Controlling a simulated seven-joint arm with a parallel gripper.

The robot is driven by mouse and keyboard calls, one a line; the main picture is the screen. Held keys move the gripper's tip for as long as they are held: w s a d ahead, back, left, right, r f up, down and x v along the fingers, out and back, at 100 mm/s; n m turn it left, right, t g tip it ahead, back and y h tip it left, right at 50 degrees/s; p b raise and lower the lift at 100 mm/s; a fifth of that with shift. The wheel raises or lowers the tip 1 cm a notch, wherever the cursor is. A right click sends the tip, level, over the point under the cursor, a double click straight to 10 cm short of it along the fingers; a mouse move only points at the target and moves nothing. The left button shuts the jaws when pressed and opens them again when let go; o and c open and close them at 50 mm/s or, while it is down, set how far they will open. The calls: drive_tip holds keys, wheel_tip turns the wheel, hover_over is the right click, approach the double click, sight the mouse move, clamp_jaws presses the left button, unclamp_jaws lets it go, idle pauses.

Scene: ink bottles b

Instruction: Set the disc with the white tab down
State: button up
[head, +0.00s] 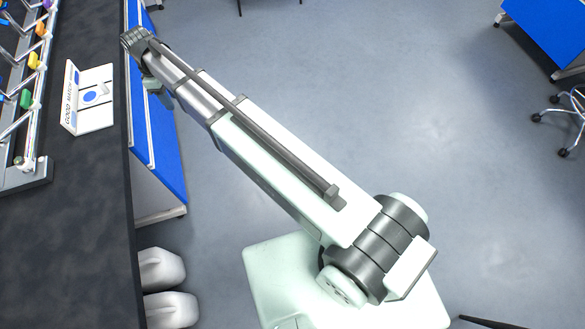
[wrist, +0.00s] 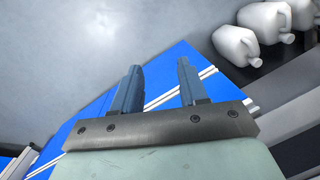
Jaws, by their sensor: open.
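My gripper (head: 158,88) is just right of the bench edge, off the bench and apart from the disc. In the wrist view, my gripper (wrist: 158,78) has its two fingers apart with nothing between them. The disc is not in the wrist view.
A rack (head: 22,120) with several coloured pieces stands on the left of the dark bench (head: 75,220). Bare bench lies below the stand. Blue panels (head: 165,165) flank the bench edge. White jugs (head: 163,270) sit below it; they also show in the wrist view (wrist: 235,45).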

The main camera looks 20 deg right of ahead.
drive_tip(key=s+d+f+m+g, duration=0.1)
drive_tip(key=s+d+f+m, duration=0.2)
drive_tip(key=s+d+f, duration=0.7)
drive_tip(key=s+d+f+m+g, duration=0.1)
drive_tip(key=s+d+f+m, duration=0.4)
drive_tip(key=d+f, duration=0.75)
drive_tip(key=s+d+f+m+g, duration=0.1)
drive_tip(key=s+d+f+m, duration=0.1)
drive_tip(key=s, duration=0.7)
drive_tip(key=s+d+f+m+g, duration=0.1)
drive_tip(key=s+d+f, duration=0.4)
drive_tip(key=s, duration=0.4)
drive_tip(key=s+d+f+m+g, duration=0.1)
drive_tip(key=s+d+f+m, duration=0.1)
drive_tip(key=s, duration=0.8)
wheel_tip(320, 180, down, 3)
drive_tip(key=shift+d+r+m+y, duration=0.1)
drive_tip(key=shift+d+m+y, duration=0.25)
drive_tip(key=shift+d, duration=0.4)
